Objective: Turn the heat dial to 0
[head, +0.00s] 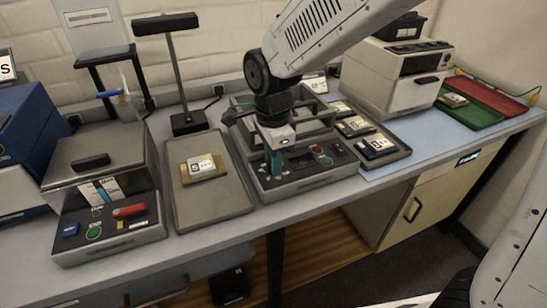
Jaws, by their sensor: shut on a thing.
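My gripper (275,172) points down at the front control panel of the grey machine in the middle of the bench. Its teal fingertips are at the panel's left part, shut on what appears to be the heat dial. The dial is hidden by the fingers, so its setting and marks cannot be read. The panel (333,172) also carries a red button (326,161) and a green button (317,149), both right of my gripper.
A tray (240,204) with a labelled block stands left of the machine. Further left is a metal box (70,165) with a red handle and buttons. A lamp (180,70) stands behind. A tray of blocks (400,150) and a cream machine (375,80) are at right.

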